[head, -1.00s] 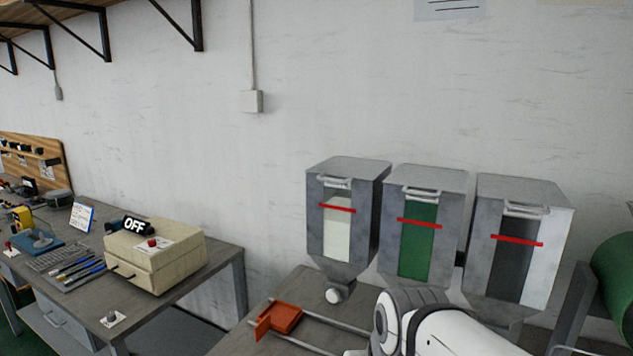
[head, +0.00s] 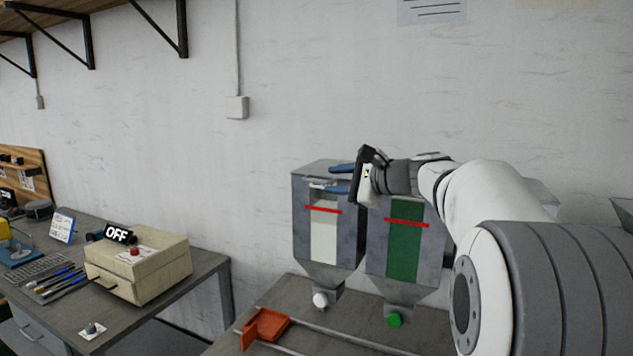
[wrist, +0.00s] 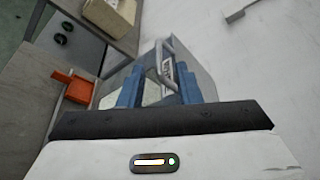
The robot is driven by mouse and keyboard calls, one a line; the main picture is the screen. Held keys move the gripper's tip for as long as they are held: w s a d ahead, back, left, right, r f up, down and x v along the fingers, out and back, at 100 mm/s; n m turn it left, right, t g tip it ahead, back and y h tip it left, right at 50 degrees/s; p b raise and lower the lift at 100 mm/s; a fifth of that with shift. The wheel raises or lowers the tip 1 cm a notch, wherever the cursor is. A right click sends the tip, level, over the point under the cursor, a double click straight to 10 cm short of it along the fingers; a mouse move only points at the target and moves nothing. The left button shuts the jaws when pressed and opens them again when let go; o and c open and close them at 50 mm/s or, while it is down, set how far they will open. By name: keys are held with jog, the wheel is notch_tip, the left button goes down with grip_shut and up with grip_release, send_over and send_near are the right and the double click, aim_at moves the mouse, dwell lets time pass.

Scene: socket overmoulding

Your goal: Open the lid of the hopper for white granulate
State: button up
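The hopper for white granulate (head: 347,228) is the left grey hopper in the head view, with a white-filled window (head: 323,235) under a red line. Its lid (head: 318,167) is shut. A metal handle (head: 318,185) sits at the front top edge and also shows in the wrist view (wrist: 166,58). My gripper (head: 336,178) is at this hopper's front top edge, coming from the right. Its blue fingers are apart, and in the wrist view (wrist: 158,80) the handle lies between or just beyond them. I cannot tell whether they touch it.
The green-granulate hopper (head: 405,240) stands just right, partly behind my arm. An orange tray (head: 268,325) lies on the bench (head: 300,296) below. The wall behind is mostly bare.

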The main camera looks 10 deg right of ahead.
aim_at(323, 181)
jog(key=p+x, duration=0.1)
jog(key=x, duration=0.4)
jog(key=shift+w+a, duration=0.25)
jog(key=shift+c, duration=0.5)
grip_shut()
jog(key=shift+f, duration=0.1)
